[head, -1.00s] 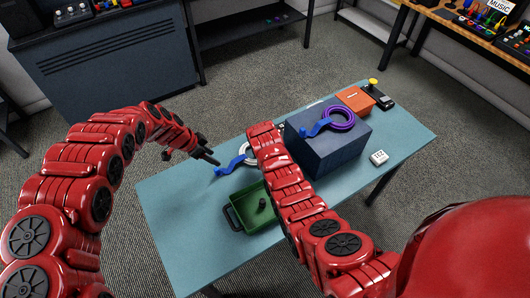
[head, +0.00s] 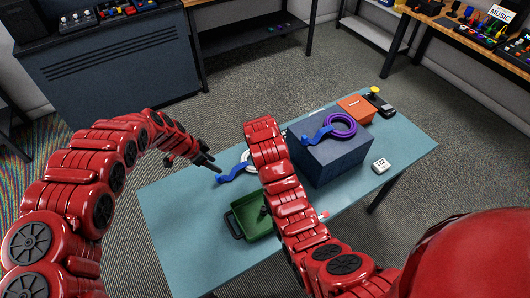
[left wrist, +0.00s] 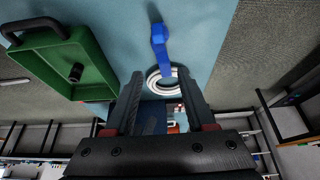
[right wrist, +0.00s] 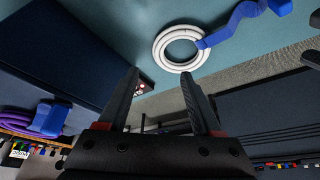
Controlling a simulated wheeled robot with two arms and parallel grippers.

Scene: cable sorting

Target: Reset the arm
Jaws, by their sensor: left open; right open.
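My left gripper (head: 208,162) is open and empty, above the far left part of the table, beside a white coiled cable with a blue tie (head: 236,172). The left wrist view shows its two open jaws (left wrist: 161,82) with the white coil (left wrist: 160,73) beyond them. My right arm (head: 275,170) reaches over the table between the green tray and the dark blue box; its gripper is hidden in the head view. The right wrist view shows the right jaws (right wrist: 158,80) open and empty, with the white coil (right wrist: 178,48) beyond, apart from them.
A purple coiled cable (head: 343,124) with a blue tie lies on the dark blue box (head: 330,160). A green tray (head: 238,208) holds a small dark item. An orange box (head: 355,108), a black device with a yellow knob (head: 380,104) and a small white box (head: 380,165) stand on the table's right.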

